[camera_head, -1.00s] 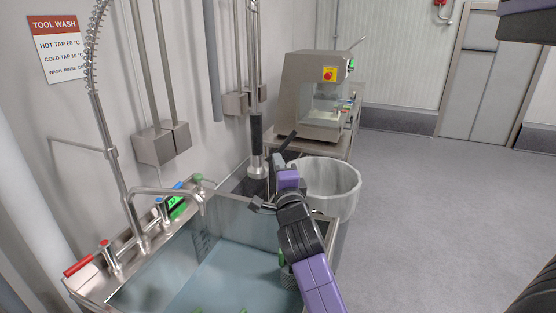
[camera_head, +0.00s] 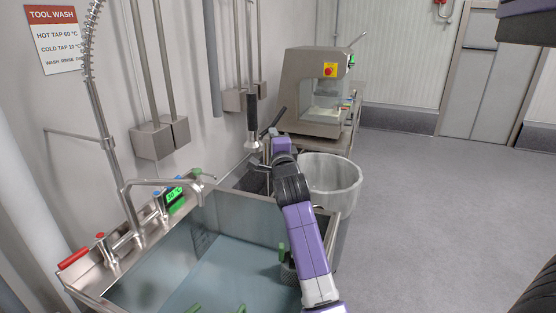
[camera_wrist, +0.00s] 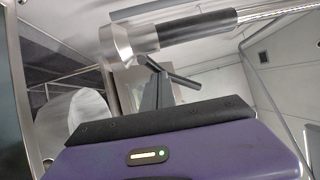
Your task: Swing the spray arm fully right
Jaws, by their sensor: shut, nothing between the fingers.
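My gripper (camera_head: 267,143) is shut and empty, just right of the nozzle in the head view. In the wrist view, the shut fingers (camera_wrist: 163,82) are close to the nozzle (camera_wrist: 125,44), with the black grip (camera_wrist: 197,30) running off to the right. I cannot tell whether they touch. The top of the hose is out of view.
The sink (camera_head: 235,230) lies below, with a metal spout (camera_head: 165,184) and a red-handled tap (camera_head: 75,258). A lined bin (camera_head: 332,178) stands right of my arm, with a grey machine (camera_head: 314,90) behind it. The floor at the right is clear.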

